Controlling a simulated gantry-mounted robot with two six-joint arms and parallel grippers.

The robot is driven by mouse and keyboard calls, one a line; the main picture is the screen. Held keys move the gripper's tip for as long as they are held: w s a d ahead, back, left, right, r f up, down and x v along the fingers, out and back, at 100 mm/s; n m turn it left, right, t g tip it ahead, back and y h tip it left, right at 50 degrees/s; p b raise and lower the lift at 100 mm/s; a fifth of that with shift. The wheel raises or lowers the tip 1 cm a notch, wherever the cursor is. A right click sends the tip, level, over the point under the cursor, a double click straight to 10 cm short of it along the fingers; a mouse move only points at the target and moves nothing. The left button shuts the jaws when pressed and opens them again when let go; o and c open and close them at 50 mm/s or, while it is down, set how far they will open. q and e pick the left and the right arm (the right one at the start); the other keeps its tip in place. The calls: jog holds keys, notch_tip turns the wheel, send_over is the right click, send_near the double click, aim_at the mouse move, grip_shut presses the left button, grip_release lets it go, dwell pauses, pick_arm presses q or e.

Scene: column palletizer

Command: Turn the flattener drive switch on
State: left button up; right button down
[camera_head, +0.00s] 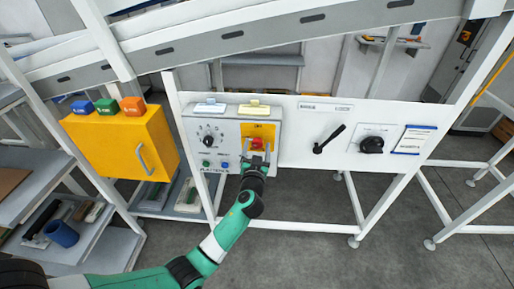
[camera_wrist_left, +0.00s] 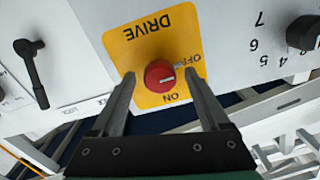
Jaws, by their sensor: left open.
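The flattener drive switch is a red round knob (camera_head: 256,144) on a yellow plate (camera_head: 266,129) at the right of the flattener panel. In the left wrist view the red knob (camera_wrist_left: 158,72) sits on the yellow plate marked DRIVE, OFF and ON, seen upside down. Its white mark points right, close to the OFF lettering; the exact setting is hard to tell. My left gripper (camera_head: 257,153) is open in front of the switch. In the left wrist view its two fingers (camera_wrist_left: 159,72) stand one on each side of the knob, with gaps visible. My right gripper is not in view.
The panel also holds a black dial (camera_head: 208,140) and small buttons. To the right are a black lever (camera_head: 329,139) and another black knob (camera_head: 371,145). A yellow box (camera_head: 122,146) with coloured blocks on top stands left. A conveyor (camera_head: 290,27) runs above.

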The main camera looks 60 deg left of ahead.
pick_arm(q)
grip_shut()
dwell(0.5)
jog(key=m, duration=0.3)
jog(key=shift+m, duration=0.4)
jog(key=m, duration=0.4)
jog(key=shift+m, duration=0.3)
jog(key=m+p, duration=0.1)
jog(key=m, duration=0.3)
jog(key=shift+r+m, duration=0.1)
jog(key=shift+m, duration=0.2)
jog(key=m+p, duration=0.1)
jog(key=m, duration=0.3)
jog(key=shift+m+p, duration=0.4)
